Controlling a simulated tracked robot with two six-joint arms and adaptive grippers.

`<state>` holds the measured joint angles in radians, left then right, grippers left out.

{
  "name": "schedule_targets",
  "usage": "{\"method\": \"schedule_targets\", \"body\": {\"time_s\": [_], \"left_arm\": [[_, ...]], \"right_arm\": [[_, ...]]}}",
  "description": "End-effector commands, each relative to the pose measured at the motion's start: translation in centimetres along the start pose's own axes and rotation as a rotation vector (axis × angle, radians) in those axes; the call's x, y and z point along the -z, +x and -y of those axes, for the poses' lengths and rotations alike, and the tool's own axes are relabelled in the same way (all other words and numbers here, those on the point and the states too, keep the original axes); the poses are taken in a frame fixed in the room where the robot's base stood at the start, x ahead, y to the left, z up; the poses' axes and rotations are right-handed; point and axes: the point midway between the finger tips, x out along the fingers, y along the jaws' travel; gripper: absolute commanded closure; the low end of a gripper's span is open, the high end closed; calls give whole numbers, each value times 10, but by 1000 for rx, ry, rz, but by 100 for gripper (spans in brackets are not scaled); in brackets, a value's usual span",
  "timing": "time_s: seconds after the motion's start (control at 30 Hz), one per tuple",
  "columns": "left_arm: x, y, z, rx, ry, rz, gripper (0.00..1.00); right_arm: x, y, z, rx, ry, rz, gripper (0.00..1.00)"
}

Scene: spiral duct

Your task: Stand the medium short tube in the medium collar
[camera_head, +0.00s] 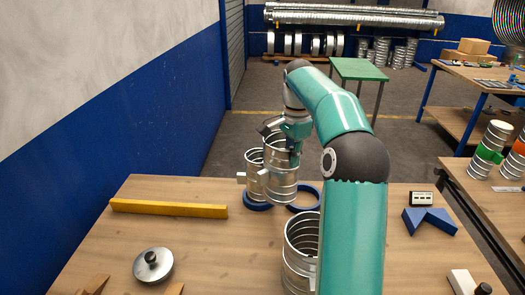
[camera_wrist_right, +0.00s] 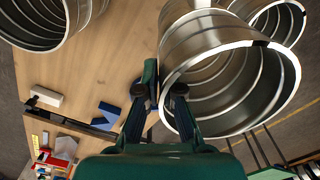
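My right gripper (camera_head: 291,131) is shut on the rim of a ribbed metal tube (camera_head: 281,178), which looks like the medium short tube. In the right wrist view the gripper (camera_wrist_right: 158,92) has one finger inside and one outside the wall of this tube (camera_wrist_right: 235,85). The tube hangs upright, its lower end between two blue collars in the head view. The right collar (camera_head: 317,203) is an empty ring, partly hidden by the tube. The left collar (camera_head: 256,207) has another ribbed tube (camera_head: 254,173) standing in it. My left gripper is not in view.
A wider tube (camera_head: 298,262) stands nearer on the table, partly behind my arm. A yellow bar (camera_head: 168,208), a lidded metal disc (camera_head: 153,265), a blue V-block (camera_head: 429,221) and a small black-and-white box (camera_head: 422,199) lie around.

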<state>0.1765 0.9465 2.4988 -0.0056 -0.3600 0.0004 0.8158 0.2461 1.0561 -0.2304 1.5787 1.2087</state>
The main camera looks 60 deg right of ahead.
Motion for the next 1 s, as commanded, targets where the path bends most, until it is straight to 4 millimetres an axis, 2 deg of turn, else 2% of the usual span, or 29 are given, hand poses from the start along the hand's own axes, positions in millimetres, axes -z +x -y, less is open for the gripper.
{"method": "schedule_targets", "body": {"time_s": [0.03,0.2,0.4,0.6,1.0], "left_arm": [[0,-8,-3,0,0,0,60],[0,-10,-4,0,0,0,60],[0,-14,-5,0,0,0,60],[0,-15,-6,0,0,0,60],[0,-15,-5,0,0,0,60]], "right_arm": [[19,2,-4,-2,64,-5,100],[47,10,17,6,348,-8,100],[73,17,27,9,616,-10,100],[83,21,30,11,731,-11,100],[84,21,30,13,738,-12,100]]}}
